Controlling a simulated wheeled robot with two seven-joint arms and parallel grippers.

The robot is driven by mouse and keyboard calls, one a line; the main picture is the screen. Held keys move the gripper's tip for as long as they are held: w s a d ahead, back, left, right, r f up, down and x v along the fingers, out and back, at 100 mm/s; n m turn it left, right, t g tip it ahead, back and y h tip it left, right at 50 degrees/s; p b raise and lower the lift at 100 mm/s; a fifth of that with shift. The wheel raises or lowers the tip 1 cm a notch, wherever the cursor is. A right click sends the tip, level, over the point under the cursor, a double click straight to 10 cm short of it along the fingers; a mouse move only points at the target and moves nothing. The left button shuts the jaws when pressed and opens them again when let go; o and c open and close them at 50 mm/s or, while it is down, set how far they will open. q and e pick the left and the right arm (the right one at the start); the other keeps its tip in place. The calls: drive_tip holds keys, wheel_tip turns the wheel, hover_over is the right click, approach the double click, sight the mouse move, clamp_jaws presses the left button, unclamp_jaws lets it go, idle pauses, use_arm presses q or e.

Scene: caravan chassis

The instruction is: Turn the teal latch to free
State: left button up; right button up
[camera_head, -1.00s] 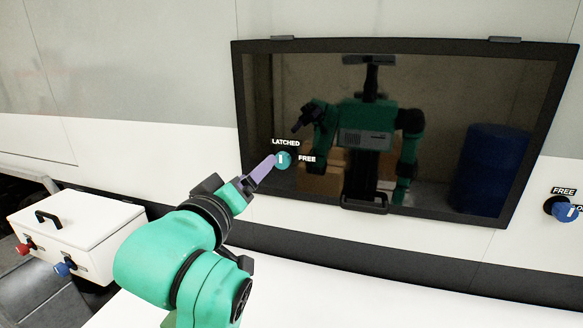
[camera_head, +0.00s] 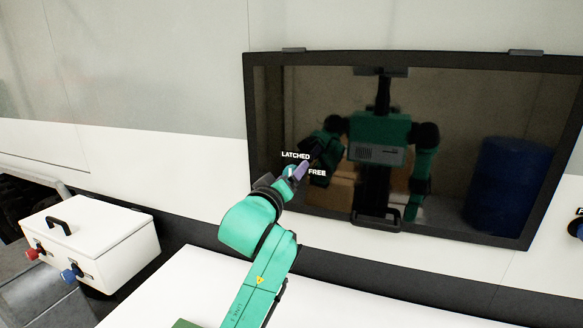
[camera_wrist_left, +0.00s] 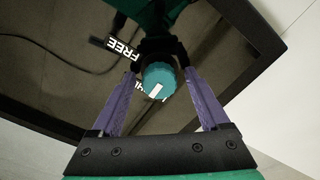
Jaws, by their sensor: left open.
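The teal latch (camera_head: 289,171) is a round knob on the left part of a dark, glossy window, beside the white words LATCHED and FREE. In the head view my left gripper (camera_head: 299,171) is in front of it and hides part of it. In the left wrist view the latch (camera_wrist_left: 158,77) shows a white mark on its face, towards the partly hidden LATCHED lettering. My left gripper (camera_wrist_left: 160,78) is open, with one purple finger on each side of the knob. A gap shows between each finger and the knob. My right gripper is not directly in view.
The black-framed window (camera_head: 400,60) reflects my body and a blue barrel. A white box (camera_head: 100,235) with a black handle and red and blue knobs stands at the left. A blue knob (camera_head: 578,228) is cut off at the right edge. A white surface (camera_head: 340,305) lies below my arm.

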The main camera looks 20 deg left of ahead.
use_arm(q)
drive_tip(key=shift+w, duration=0.35)
drive_tip(key=shift+c, duration=0.3)
clamp_jaws()
